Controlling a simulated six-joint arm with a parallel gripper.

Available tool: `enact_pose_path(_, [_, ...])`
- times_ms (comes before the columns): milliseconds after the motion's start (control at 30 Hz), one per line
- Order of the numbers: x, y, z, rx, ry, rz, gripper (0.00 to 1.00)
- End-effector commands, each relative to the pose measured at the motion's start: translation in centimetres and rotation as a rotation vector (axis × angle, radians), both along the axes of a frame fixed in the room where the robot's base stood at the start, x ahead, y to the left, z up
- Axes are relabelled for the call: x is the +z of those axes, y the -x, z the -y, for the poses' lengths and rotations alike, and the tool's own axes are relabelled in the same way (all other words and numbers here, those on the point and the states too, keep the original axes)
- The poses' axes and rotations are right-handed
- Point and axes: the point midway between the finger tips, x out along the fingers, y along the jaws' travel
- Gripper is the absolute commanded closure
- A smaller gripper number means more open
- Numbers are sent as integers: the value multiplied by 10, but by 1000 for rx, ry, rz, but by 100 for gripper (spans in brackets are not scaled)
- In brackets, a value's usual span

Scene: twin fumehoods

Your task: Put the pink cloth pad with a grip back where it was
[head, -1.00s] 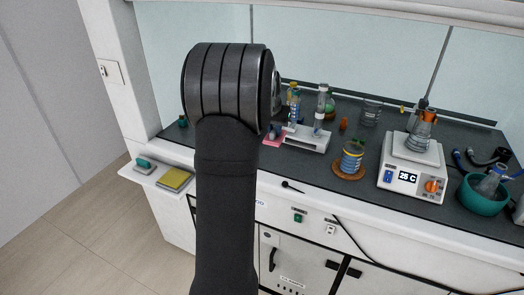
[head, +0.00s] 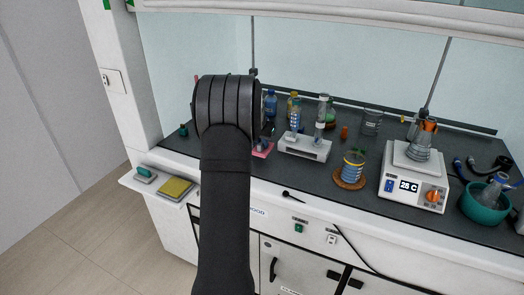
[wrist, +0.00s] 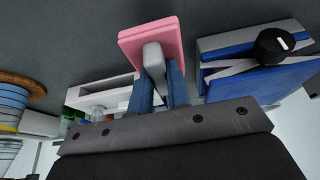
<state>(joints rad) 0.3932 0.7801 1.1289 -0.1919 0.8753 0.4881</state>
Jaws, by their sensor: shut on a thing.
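The pink cloth pad (wrist: 150,38) has a grey grip (wrist: 154,57) standing from it. In the wrist view the two blue fingers of my gripper (wrist: 156,88) are shut on this grip, one on each side. My gripper is mostly hidden behind my arm there.
A blue bottle (head: 271,104) stands behind. In the wrist view a blue and grey device with a black knob (wrist: 275,46) is close beside the gripper. A hotplate (head: 413,178) stands farther right.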

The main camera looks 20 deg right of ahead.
Motion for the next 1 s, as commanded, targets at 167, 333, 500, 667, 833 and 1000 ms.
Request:
enact_pose_path(167, [-22, 1, 0, 0, -1, -3, 100])
enact_pose_path(333, [-39, 0, 0, -1, 0, 0, 100])
enact_pose_path(500, [-39, 0, 0, -1, 0, 0, 100])
enact_pose_path(667, [-42, 0, 0, -1, 0, 0, 100])
enact_pose_path(833, [-42, 0, 0, -1, 0, 0, 62])
enact_pose_path(1000, [-42, 0, 0, -1, 0, 0, 62])
